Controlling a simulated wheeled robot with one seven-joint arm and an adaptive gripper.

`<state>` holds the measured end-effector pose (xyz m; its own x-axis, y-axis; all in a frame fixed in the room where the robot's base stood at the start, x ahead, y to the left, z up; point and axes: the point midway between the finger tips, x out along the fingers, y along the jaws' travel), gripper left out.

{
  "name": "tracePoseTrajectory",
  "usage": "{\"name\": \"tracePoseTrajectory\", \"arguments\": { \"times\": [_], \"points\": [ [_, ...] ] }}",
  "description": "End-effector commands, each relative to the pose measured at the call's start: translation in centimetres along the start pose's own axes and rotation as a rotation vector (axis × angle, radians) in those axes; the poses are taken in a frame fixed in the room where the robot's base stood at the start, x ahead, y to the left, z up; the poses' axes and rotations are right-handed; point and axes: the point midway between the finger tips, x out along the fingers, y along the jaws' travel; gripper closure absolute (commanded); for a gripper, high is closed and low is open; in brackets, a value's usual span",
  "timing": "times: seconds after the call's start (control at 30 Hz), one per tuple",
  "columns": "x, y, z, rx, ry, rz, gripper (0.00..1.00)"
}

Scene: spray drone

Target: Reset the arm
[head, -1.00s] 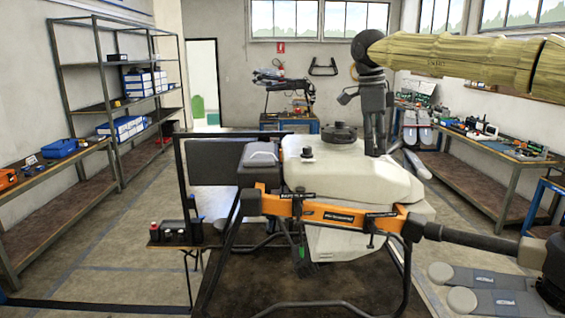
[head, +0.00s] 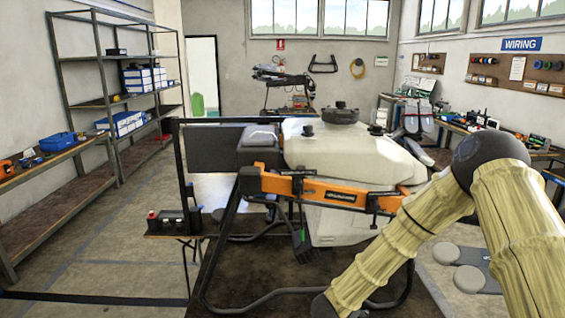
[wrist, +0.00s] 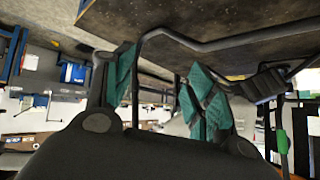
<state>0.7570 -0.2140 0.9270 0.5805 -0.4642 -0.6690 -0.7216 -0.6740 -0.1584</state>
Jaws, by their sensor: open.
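My arm, bamboo-patterned, comes in at the lower right of the head view. It bends at a dark elbow and runs down to the bottom edge in front of the drone. My gripper is out of that view. The spray drone (head: 345,150) has a white tank and an orange-and-black front frame. It stands on a brown-topped stand (head: 245,285). My forearm hides part of the drone's lower right side.
Metal shelves (head: 105,102) line the left wall and a workbench (head: 525,150) the right. In the wrist view, a dark landing-gear bar (wrist: 240,45) crosses near the fingers. The left aisle floor is free.

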Motion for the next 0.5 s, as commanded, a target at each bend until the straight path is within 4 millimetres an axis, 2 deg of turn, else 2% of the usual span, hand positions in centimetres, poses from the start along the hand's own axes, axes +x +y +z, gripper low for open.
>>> {"name": "tracePoseTrajectory", "arguments": {
  "times": [0.03, 0.17, 0.2, 0.27, 0.4, 0.5],
  "points": [
    [1.0, 2.4, 4.1, -0.076, -0.039, -0.028, 0.44],
    [1.5, 8.0, 12.3, -0.247, -0.158, -0.104, 0.44],
    [1.4, 9.9, 14.7, -0.298, -0.2, -0.122, 0.44],
    [1.0, 13.0, 18.1, -0.37, -0.269, -0.145, 0.44],
    [-1.1, 20.8, 25.1, -0.529, -0.447, -0.182, 0.44],
    [-3.3, 26.4, 29.0, -0.628, -0.579, -0.193, 0.44]
  ]
}}
